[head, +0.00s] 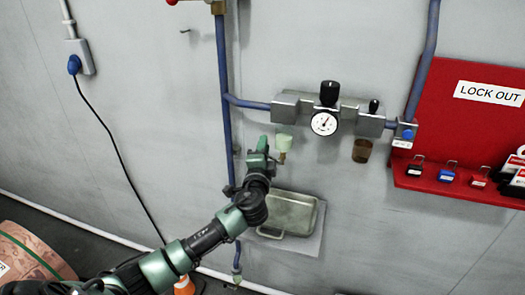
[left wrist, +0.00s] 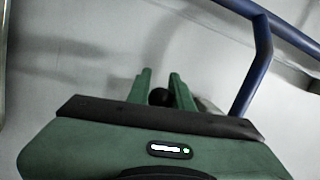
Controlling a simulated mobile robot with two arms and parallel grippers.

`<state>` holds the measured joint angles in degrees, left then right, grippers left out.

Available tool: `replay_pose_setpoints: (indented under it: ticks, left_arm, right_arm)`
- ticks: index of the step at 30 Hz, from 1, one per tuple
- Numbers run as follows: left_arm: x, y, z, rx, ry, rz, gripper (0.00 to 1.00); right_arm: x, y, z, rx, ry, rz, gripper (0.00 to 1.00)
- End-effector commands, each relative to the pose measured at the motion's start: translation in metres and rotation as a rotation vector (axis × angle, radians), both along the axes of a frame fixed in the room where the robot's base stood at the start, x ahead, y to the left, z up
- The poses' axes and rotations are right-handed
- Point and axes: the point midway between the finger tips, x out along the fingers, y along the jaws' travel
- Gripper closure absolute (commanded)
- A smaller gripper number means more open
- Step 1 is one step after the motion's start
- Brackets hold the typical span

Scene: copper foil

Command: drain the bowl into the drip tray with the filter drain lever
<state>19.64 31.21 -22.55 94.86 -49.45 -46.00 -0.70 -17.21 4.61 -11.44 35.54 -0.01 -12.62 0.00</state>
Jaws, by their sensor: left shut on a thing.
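The filter bowl (head: 284,141), pale green with a brass-coloured bottom, hangs under the left block of the air line in the head view. My left gripper (head: 262,150) is just left of the bowl. In the left wrist view, my left gripper (left wrist: 160,88) is shut on a dark round knob (left wrist: 158,97), which looks like the end of the drain lever. The rest of the lever is hidden. The drip tray (head: 290,203), a shallow metal pan, is below the bowl, partly behind my left arm. Liquid in the bowl cannot be made out. My right gripper is not in view.
A regulator with a gauge (head: 324,123) and a brown bowl (head: 362,150) are to the right. A blue pipe (head: 223,100) runs down the wall on the left. A red lockout board (head: 455,120) is at far right. An orange cone (head: 184,286) stands low down.

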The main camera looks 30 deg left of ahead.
Motion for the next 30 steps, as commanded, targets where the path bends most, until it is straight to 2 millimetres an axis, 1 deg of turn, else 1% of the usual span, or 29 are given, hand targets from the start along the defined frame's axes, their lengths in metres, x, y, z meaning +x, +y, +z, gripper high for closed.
replay_pose_setpoints:
  ticks: [1, 6, 12, 27, 28, 29, 30]
  left_arm:
    - [0.0008, -0.0019, 0.0061, 0.029, -0.002, -0.004, 1.0]
    - [0.0015, -0.0042, 0.0112, 0.114, 0.019, -0.002, 1.0]
    - [0.002, -0.0062, 0.0145, 0.172, 0.033, -0.003, 1.0]
    - [0.0023, -0.0072, 0.0157, 0.19, 0.036, -0.004, 1.0]
    - [0.0023, -0.0072, 0.0157, 0.19, 0.036, -0.004, 0.7]
    - [0.0024, -0.0072, 0.0157, 0.19, 0.036, -0.004, 0.62]
    - [0.0023, -0.007, 0.0153, 0.19, 0.037, -0.003, 0.57]
  right_arm:
    - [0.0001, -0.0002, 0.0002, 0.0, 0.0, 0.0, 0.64]
    - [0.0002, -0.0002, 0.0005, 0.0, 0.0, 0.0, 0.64]
    - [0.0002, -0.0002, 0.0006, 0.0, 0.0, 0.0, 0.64]
    - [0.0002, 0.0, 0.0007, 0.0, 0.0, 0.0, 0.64]
    - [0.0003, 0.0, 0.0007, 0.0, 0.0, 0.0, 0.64]
    - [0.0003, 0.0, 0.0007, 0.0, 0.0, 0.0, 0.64]
    - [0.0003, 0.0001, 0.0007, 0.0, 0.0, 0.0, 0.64]
